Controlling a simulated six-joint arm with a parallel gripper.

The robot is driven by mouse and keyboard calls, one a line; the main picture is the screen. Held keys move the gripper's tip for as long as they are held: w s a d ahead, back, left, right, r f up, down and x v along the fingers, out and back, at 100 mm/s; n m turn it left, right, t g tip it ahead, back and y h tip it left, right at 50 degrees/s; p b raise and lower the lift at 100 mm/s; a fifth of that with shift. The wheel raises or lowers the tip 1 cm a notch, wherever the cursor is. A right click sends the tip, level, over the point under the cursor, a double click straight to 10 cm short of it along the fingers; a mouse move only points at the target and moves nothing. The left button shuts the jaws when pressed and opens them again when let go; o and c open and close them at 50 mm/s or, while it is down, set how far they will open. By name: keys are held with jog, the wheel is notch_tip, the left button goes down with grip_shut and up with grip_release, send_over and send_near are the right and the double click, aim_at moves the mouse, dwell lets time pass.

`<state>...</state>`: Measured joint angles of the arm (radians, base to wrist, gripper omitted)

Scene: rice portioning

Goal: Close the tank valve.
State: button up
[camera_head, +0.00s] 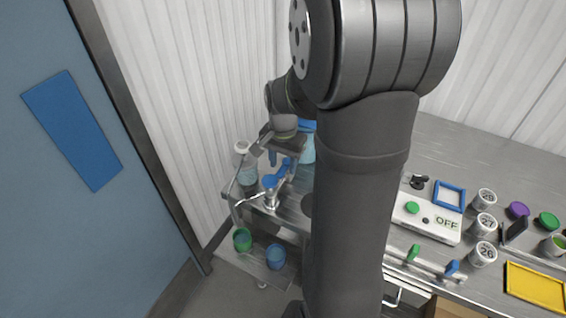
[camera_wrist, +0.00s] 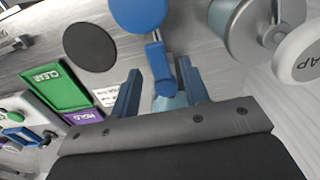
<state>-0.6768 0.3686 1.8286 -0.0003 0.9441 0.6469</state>
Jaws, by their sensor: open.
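The tank valve's blue handle (camera_head: 275,181) sits on a silver fitting (camera_head: 271,200) at the left end of the metal bench in the head view. My gripper (camera_head: 280,164) is open, with its blue fingers pointing down just above and behind the handle. In the wrist view a narrow blue lever (camera_wrist: 156,62), seemingly the valve handle, shows between the spread fingertips of my gripper (camera_wrist: 158,70). I cannot tell whether the fingers touch it. My arm hides part of the bench behind the valve.
A clear bottle (camera_head: 247,172) stands left of the valve. A pale blue vessel (camera_head: 307,148) stands close right of my gripper. Green (camera_head: 242,240) and blue (camera_head: 276,257) cups sit on a lower shelf. A white box marked OFF (camera_head: 428,218) lies right of my arm.

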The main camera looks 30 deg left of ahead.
jog(key=shift+f, duration=0.25)
grip_shut()
